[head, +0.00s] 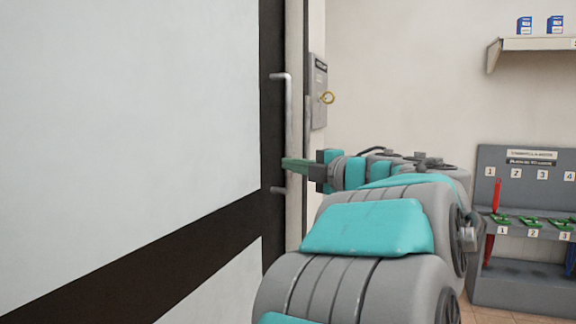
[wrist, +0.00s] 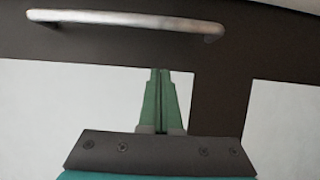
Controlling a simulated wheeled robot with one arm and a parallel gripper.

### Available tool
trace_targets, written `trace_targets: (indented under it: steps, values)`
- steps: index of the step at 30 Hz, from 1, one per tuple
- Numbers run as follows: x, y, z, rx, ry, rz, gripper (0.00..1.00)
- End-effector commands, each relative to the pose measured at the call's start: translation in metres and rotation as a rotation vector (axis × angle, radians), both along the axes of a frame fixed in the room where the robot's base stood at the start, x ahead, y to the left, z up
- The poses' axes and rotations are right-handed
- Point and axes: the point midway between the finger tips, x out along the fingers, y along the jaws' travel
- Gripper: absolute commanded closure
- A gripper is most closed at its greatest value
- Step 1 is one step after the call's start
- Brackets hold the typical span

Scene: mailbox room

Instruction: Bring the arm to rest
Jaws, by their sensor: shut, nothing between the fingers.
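My gripper (head: 286,164) is in front of the dark edge frame of a large white door panel (head: 130,110), pointing left toward it. Its green fingers are together with nothing between them. The fingers also show in the wrist view (wrist: 160,75), below a silver bar handle (wrist: 125,20). The handle stands upright on the dark frame in the head view (head: 288,110), and my gripper overlaps its lower part there. I cannot tell whether the fingertips touch the door. My arm reaches across the lower middle of the head view.
A grey wall box (head: 318,85) with a brass-coloured ring (head: 328,97) is beyond the door edge. At right stand a grey numbered rack (head: 530,285) with red, green and blue items and a wall shelf (head: 540,44) with blue-and-white boxes. Bare wall lies between.

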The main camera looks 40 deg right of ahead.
Motion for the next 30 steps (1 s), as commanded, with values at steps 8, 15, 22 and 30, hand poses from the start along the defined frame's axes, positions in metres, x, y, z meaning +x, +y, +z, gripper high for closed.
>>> trace_targets:
  steps: [8, 15, 22, 30]
  values:
    - [-0.044, -0.006, 0.000, 0.000, -0.001, -0.004, 1.00]
    - [-0.061, -0.008, -0.001, 0.001, 0.001, -0.004, 1.00]
    - [-0.062, -0.008, -0.001, 0.001, 0.002, -0.002, 1.00]
    - [-0.040, -0.023, 0.018, 0.071, -0.088, -0.113, 1.00]
